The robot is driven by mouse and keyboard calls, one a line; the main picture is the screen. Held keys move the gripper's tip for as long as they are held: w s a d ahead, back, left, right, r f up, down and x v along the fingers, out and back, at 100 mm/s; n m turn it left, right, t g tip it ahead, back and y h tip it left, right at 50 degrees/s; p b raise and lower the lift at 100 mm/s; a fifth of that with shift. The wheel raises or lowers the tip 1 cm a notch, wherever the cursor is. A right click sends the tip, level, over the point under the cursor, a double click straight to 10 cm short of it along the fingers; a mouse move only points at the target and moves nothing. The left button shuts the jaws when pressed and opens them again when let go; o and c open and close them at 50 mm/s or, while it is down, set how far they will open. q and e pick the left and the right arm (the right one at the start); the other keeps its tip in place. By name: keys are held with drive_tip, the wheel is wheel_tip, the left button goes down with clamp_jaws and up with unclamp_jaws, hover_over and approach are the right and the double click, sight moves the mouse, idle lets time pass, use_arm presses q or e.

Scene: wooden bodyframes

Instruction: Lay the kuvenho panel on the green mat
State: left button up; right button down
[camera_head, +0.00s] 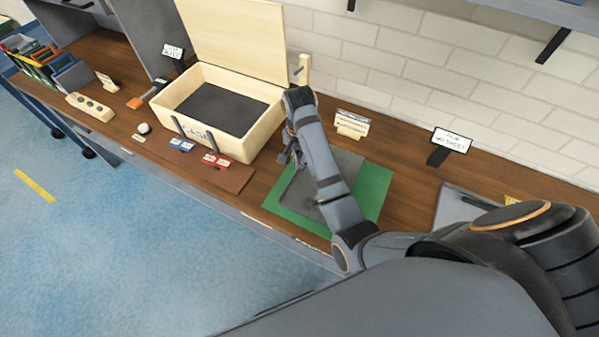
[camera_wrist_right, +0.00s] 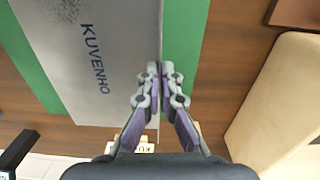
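The grey kuvenho panel (camera_head: 346,163) is over the green mat (camera_head: 373,188), with green showing on both sides. My right arm covers part of both. In the right wrist view the panel (camera_wrist_right: 95,60) shows the word KUVENHO, and green mat (camera_wrist_right: 185,40) lies beyond its edge. My right gripper (camera_wrist_right: 160,68) has its fingers close together at the panel's long edge, which runs between them. In the head view the right gripper (camera_head: 289,154) is at the panel's left side. I cannot tell whether the panel touches the mat. My left gripper is out of view.
An open wooden box (camera_head: 225,110) stands left of the mat, with red and blue pieces (camera_head: 214,160) before it. A small sign (camera_head: 351,124) stands behind the mat, and a film sheet sign (camera_head: 452,140) and grey tray (camera_head: 455,207) are to the right.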

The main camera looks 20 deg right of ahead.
drive_tip(key=f+b, duration=0.1)
drive_tip(key=f, duration=0.1)
drive_tip(key=f+b, duration=0.1)
drive_tip(key=shift+w+a+f+b, duration=0.1)
drive_tip(key=shift+w+f+b, duration=0.3)
drive_tip(key=shift+f, duration=0.1)
drive_tip(key=c, duration=1.9)
unclamp_jaws()
drive_tip(key=o, duration=0.4)
wheel_tip(320, 180, up, 12)
drive_tip(key=p, duration=1)
drive_tip(key=shift+w, duration=0.1)
